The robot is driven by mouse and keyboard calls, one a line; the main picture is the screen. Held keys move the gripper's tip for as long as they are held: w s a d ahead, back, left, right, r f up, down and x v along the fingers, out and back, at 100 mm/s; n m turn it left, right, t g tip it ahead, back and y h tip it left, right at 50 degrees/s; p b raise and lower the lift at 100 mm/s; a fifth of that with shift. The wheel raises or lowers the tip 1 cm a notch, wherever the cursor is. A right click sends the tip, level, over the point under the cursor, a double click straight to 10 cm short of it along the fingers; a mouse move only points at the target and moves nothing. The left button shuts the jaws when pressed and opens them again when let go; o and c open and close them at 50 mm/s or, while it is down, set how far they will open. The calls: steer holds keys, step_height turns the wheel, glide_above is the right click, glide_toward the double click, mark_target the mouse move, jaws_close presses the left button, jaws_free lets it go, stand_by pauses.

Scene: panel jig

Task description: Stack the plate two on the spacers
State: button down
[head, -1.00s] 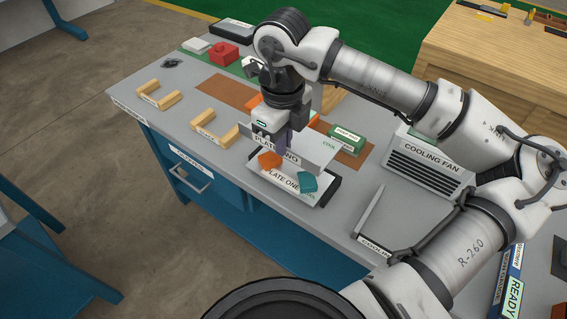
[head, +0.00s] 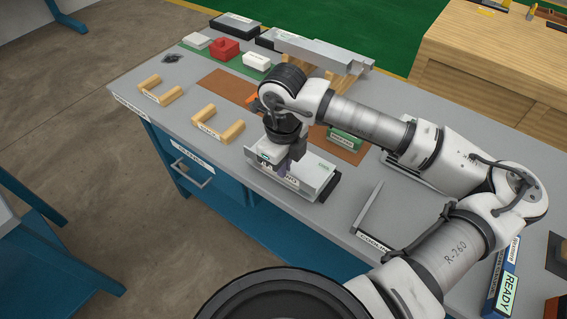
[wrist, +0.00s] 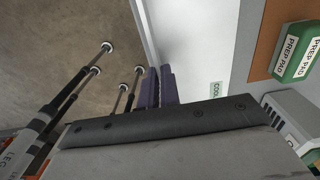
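Plate two (head: 318,173), a pale plate with a labelled front lip, lies roughly level over the jig's dark base (head: 328,191) in the head view. My gripper (head: 283,170) points down at its front lip. In the wrist view the purple fingers (wrist: 160,88) are close together at the edge of plate two (wrist: 200,35), shut on its lip. Plate one and the orange and teal spacers are hidden beneath plate two, so I cannot see whether it touches every spacer.
A green prep pad block (head: 345,138) stands behind the plate, with the cooling fan (head: 408,168) to the right. Wooden cradles (head: 218,127) stand at left. A silver channel (head: 318,52) rests at the back.

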steer(key=c, duration=1.6)
jaws_free()
steer(key=shift+f, duration=0.1)
steer(key=shift+r+p, duration=0.35)
steer(key=shift+p, duration=0.05)
step_height(320, 180, up, 12)
steer(key=shift+f+b, duration=0.15)
steer(key=shift+b, duration=1)
steer(key=shift+s+f, duration=0.1)
